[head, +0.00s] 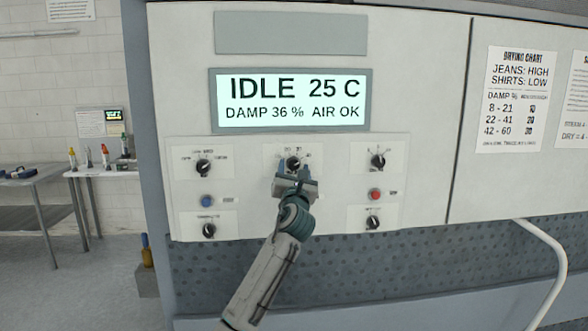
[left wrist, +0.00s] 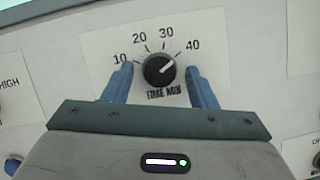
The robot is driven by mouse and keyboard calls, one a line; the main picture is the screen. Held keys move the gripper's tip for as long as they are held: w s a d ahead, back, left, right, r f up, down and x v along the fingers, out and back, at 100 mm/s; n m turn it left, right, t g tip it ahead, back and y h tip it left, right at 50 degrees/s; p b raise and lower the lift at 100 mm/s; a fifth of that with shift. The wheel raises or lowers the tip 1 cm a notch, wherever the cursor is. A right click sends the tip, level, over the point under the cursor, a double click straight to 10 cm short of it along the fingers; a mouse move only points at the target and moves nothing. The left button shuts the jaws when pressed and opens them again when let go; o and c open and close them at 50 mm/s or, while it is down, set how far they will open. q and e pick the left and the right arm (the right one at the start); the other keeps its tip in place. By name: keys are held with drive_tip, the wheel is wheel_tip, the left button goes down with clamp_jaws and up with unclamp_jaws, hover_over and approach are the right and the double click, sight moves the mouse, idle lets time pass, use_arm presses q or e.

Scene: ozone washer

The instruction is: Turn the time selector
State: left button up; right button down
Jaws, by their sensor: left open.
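The time selector (head: 293,161) is a round black knob in the top middle of the control panel. In the left wrist view the time selector (left wrist: 159,69) has a white mark pointing up and right, towards the 40. Its label (left wrist: 205,28) reads 10, 20, 30, 40 and TIME MIN. My left gripper (head: 295,169) is open in front of the knob. In the left wrist view its blue fingers stand on either side of the knob, with a gap on each side. I cannot tell whether the fingertips reach the knob's depth. My right gripper is not in view.
Other black knobs (head: 204,167) (head: 377,161) sit left and right of the selector. A blue button (head: 207,201) and a red button (head: 375,194) are below. The display (head: 290,100) reads IDLE, 25 C, DAMP 36 %, AIR OK. A drying chart (head: 517,100) hangs at right.

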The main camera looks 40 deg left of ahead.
use_arm(q)
drive_tip(key=c, duration=1)
